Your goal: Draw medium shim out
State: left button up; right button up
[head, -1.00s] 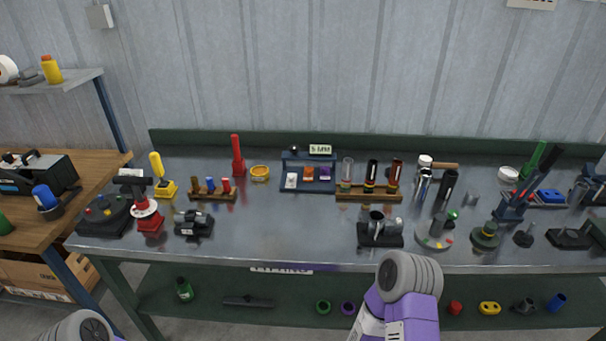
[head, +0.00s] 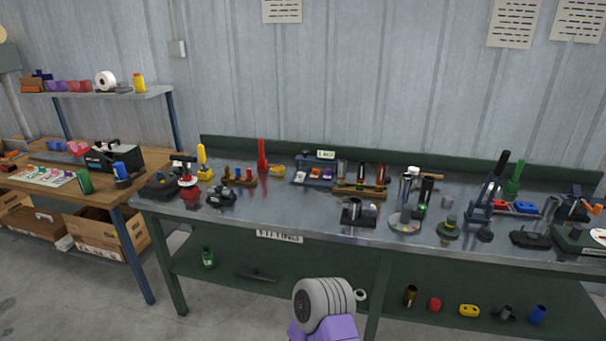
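The small blue rack (head: 300,181) stands near the back of the steel bench, left of its middle. It holds a white piece (head: 299,176), an orange piece (head: 315,173) and a purple piece (head: 327,174), side by side. A small sign (head: 326,155) above the rack seems to read 5 MM. I cannot tell which piece, if any, is the medium shim. Neither gripper is in view. Only a purple and grey part of my arm shows at the bottom centre, well in front of the bench.
The steel bench (head: 285,215) is crowded with tools; a wooden rack with tubes (head: 360,188) stands right of the blue rack. A lower shelf (head: 225,267) holds loose parts. A wooden table (head: 95,190) stands at the left. Floor in front is clear.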

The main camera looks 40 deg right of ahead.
aim_at(316, 173)
jog(key=z, duration=0.65)
jog(key=i, duration=0.75)
jog(key=z, duration=0.45)
